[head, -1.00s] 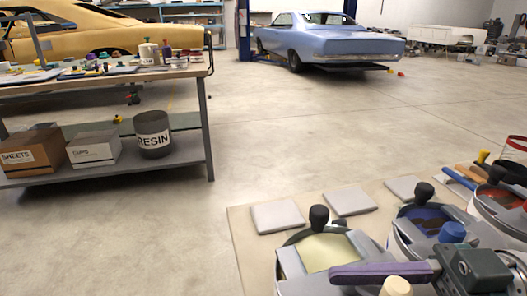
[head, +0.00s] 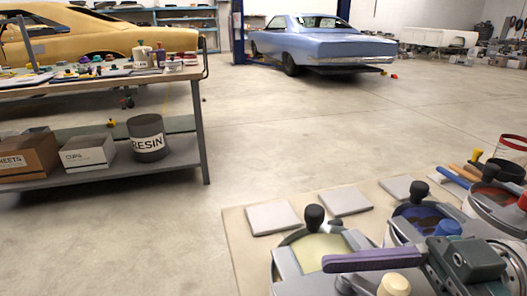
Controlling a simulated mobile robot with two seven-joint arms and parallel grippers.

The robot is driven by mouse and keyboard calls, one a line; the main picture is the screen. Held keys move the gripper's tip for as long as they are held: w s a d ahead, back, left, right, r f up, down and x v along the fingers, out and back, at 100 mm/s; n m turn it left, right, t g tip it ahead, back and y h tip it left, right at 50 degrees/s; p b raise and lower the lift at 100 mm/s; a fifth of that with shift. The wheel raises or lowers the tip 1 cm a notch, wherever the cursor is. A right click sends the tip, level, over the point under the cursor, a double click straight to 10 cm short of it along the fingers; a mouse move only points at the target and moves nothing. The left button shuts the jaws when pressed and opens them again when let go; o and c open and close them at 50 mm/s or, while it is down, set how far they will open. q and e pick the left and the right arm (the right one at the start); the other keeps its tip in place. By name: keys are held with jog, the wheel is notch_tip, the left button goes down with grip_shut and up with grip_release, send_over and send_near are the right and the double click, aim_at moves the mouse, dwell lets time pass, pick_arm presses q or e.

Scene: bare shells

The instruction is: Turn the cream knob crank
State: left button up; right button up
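The cream knob (head: 394,284) stands at the bottom edge of the head view, partly cut off. A purple bar (head: 374,260) lies just behind it and runs to a dark green-grey mechanism (head: 468,262) at the right. How the cream knob joins its crank is hidden below the frame. A blue knob (head: 451,230) stands behind the mechanism, and a red knob (head: 523,201) is at the right edge. I cannot make out either of my grippers in the view.
Containers with black knobs hold pale yellow (head: 323,250), dark blue (head: 424,218) and red contents on a beige tabletop (head: 240,232). Pale square tiles (head: 274,218) lie along its far edge. A workbench (head: 205,130) stands at left; open floor (head: 270,130) lies between.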

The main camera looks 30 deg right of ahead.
jog(key=shift+r, duration=0.3)
notch_tip(320, 180, up, 19)
jog(key=p, duration=0.9)
jog(key=shift+r+p, duration=0.2)
jog(key=shift+p, duration=0.15)
